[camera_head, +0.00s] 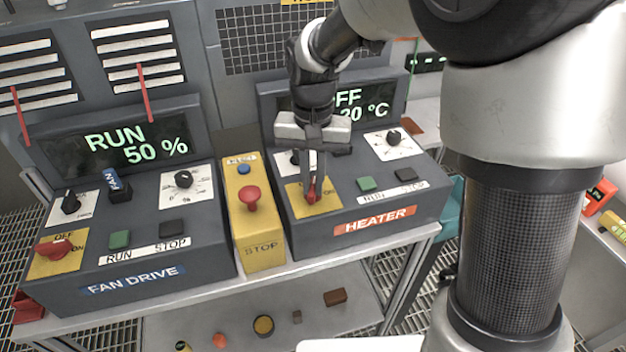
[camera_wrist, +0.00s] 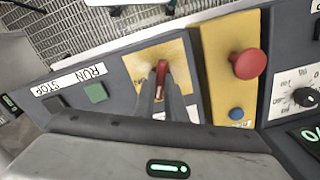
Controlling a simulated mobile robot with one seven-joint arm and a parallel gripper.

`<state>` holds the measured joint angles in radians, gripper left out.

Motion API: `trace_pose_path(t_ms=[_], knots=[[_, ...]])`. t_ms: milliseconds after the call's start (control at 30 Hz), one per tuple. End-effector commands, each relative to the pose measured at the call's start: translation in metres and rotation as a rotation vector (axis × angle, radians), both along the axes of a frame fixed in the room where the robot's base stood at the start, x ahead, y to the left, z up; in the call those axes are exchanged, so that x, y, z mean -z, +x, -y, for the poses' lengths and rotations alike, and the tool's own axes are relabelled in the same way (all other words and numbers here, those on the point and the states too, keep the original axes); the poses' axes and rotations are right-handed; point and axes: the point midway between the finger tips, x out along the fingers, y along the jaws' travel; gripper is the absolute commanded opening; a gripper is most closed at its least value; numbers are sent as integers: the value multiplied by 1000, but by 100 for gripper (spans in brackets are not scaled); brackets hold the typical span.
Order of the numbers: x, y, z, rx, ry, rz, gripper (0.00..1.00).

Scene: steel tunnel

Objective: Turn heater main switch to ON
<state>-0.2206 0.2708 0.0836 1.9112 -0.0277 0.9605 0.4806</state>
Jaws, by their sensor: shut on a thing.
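The heater box (camera_head: 372,243) stands on the right of the bench, with an orange HEATER label and a screen that reads OFF and a temperature, partly hidden by my arm. Its main switch is a red handle (camera_head: 312,190) on a yellow plate (camera_head: 324,206) at the box's left front. My gripper (camera_head: 312,182) reaches down from above, and its two fingers are shut on the red handle. In the wrist view the red handle (camera_wrist: 162,73) shows between the fingertips, over the yellow plate (camera_wrist: 135,66). The fingers hide part of the plate and its lettering.
A yellow box with a red STOP button (camera_head: 250,196) stands just left of the heater box. The fan drive box (camera_head: 135,255) is farther left; its screen reads RUN 50 %. Green (camera_head: 367,184) and black (camera_head: 406,174) buttons and a dial (camera_head: 393,139) lie right of the switch.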

Motion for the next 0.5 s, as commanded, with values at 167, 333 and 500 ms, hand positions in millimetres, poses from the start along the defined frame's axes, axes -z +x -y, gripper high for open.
trace_pose_path(t_ms=[167, 333, 500], knots=[[0, 0, -1, 169, 1, 0, 0], [-1, 0, -1, 329, 0, -1, 0], [-1, 0, 0, 491, 0, 0, 0]])
